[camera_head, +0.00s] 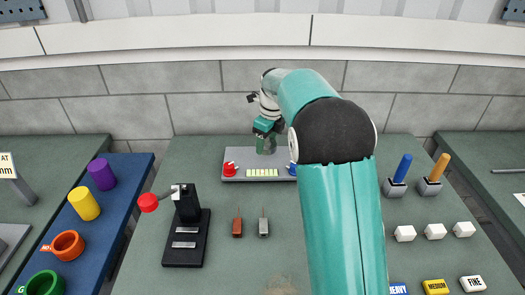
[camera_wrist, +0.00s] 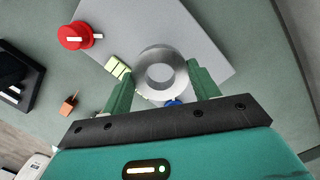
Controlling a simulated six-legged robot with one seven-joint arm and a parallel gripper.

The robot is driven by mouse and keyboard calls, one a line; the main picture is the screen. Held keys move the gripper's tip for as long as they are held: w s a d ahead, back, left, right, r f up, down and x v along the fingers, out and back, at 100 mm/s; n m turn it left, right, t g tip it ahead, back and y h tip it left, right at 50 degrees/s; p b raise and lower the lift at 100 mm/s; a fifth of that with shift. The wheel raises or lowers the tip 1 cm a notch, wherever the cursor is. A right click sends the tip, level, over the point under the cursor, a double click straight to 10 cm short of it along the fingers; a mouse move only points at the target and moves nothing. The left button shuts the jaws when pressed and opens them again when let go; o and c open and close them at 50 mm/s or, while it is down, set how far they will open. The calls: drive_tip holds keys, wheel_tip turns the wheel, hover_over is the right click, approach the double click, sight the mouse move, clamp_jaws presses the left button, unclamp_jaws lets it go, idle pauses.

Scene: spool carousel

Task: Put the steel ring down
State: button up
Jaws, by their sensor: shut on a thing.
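The steel ring (camera_wrist: 160,54) shows in the wrist view as a thick silvery ring with a round hole. My gripper (camera_wrist: 161,68) is shut on it, one green finger at each side. The ring is over the grey panel (camera_wrist: 195,35); I cannot tell whether it touches it. In the head view my gripper (camera_head: 265,143) is at the back of the bench over the same panel (camera_head: 240,178), and the ring cannot be made out there.
The panel carries a red knob (camera_head: 230,168), a pale strip (camera_head: 262,173) and a blue knob (camera_head: 292,169). A black lever stand (camera_head: 187,240) with a red ball is front left. White blocks (camera_head: 435,231) and two handled tools (camera_head: 400,170) are right.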

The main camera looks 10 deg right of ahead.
sight(261, 159)
drive_tip(key=shift+w+a+f, duration=0.4)
drive_tip(key=shift+f, duration=0.25)
drive_tip(key=shift+a+f, duration=0.2)
drive_tip(key=shift+f, duration=1.55)
drive_tip(key=shift+w+f, duration=0.1)
drive_tip(key=o, duration=1)
drive_tip(key=shift+o, duration=0.2)
